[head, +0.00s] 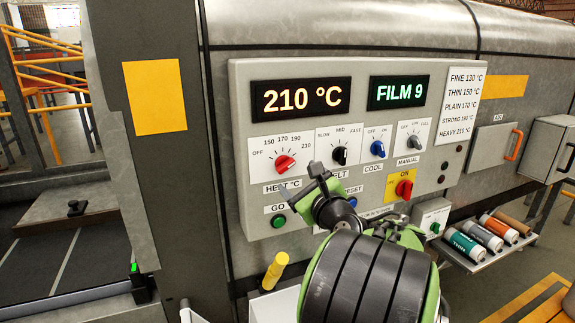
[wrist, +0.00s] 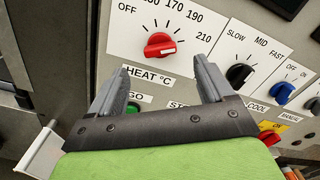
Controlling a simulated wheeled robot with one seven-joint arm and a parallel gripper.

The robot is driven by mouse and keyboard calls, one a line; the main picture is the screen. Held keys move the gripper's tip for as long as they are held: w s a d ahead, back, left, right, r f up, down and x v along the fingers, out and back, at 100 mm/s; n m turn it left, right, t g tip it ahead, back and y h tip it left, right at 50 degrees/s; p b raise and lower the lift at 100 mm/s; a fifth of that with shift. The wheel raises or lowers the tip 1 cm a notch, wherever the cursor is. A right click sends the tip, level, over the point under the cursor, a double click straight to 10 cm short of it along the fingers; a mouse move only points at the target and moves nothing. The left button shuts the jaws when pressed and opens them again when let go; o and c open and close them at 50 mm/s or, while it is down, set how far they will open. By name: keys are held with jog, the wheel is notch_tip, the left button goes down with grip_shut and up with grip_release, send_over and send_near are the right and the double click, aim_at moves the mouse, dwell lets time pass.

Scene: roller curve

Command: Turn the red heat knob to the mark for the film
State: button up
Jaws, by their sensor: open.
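The red heat knob (head: 285,163) is on the grey control panel (head: 243,120), under a display (head: 300,97) reading 210 °C. In the wrist view the knob (wrist: 159,45) shows a white line pointing to the right, on the 210 side of its scale. My gripper (head: 318,178) is in front of the panel, below and right of the knob in the head view. In the wrist view my gripper (wrist: 161,72) is open and empty, its fingers apart below the knob, not around it. A second display (head: 398,92) reads FILM 9. A chart (head: 462,105) lists film names with temperatures.
A red switch (head: 404,188) and green button (head: 280,221) are lower. Several labelled rolls (head: 465,246) lie on a shelf at right.

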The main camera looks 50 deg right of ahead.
aim_at(286, 166)
jog(key=p+x, duration=0.1)
jog(key=x, duration=0.6)
jog(key=shift+w, duration=0.15)
jog(key=shift+c, duration=0.3)
jog(key=c, duration=1)
